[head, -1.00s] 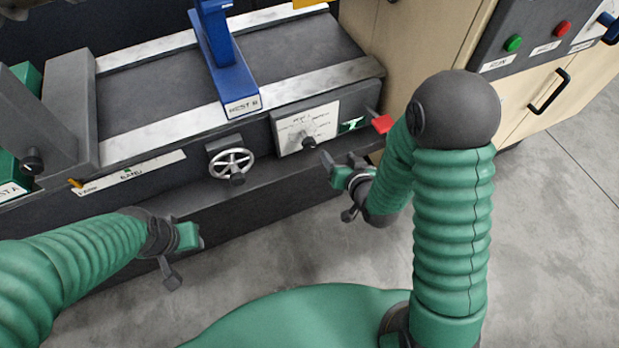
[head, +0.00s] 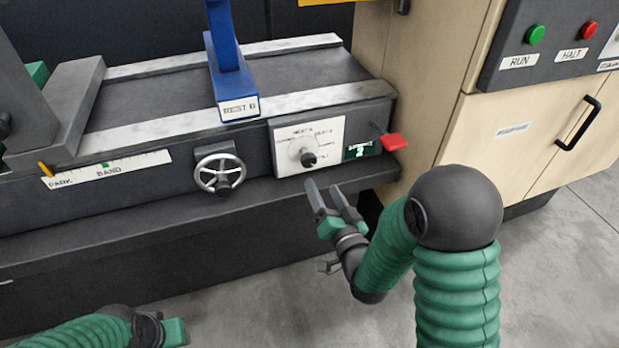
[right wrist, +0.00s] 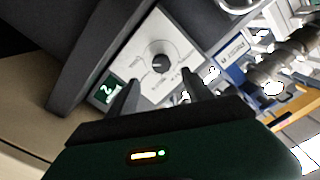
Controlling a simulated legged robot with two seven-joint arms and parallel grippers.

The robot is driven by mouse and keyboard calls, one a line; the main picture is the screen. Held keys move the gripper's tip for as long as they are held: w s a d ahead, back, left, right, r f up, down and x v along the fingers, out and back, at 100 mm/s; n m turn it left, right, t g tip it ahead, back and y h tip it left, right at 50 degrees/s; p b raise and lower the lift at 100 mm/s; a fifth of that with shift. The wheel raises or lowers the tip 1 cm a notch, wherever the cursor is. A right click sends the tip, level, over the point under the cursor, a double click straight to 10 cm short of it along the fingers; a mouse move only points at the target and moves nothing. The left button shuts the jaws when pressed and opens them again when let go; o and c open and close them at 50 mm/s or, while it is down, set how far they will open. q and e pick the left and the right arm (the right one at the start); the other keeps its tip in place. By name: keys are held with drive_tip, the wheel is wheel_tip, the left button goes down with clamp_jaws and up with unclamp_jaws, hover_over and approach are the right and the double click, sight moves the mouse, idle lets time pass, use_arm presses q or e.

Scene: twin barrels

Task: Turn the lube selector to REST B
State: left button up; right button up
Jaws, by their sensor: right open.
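The lube selector is a round knob (head: 308,158) with a black centre on a white plate (head: 330,133) on the machine's front. The print around it is too small to read surely. The selector knob also shows in the right wrist view (right wrist: 160,62), between and beyond the fingertips. My right gripper (head: 326,190) is open and empty, just below and in front of the plate, apart from the knob. It also shows in the right wrist view (right wrist: 158,88). My left gripper (head: 172,331) is at the bottom left edge, far from the selector; its fingers are not clear.
A handwheel (head: 219,174) is left of the plate. A small green display (head: 361,150) and a red lever (head: 394,141) are to its right. A blue stand (head: 232,85) labelled REST B rises above. A control box with green RUN (head: 536,34) and red HALT (head: 589,30) buttons is far right.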

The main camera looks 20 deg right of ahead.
sight(310, 164)
drive_tip(key=w, duration=0.3)
drive_tip(key=w+b, duration=0.1)
drive_tip(key=w, duration=0.7)
drive_tip(key=shift+w+a, duration=0.1)
drive_tip(key=shift+a, duration=0.2)
clamp_jaws()
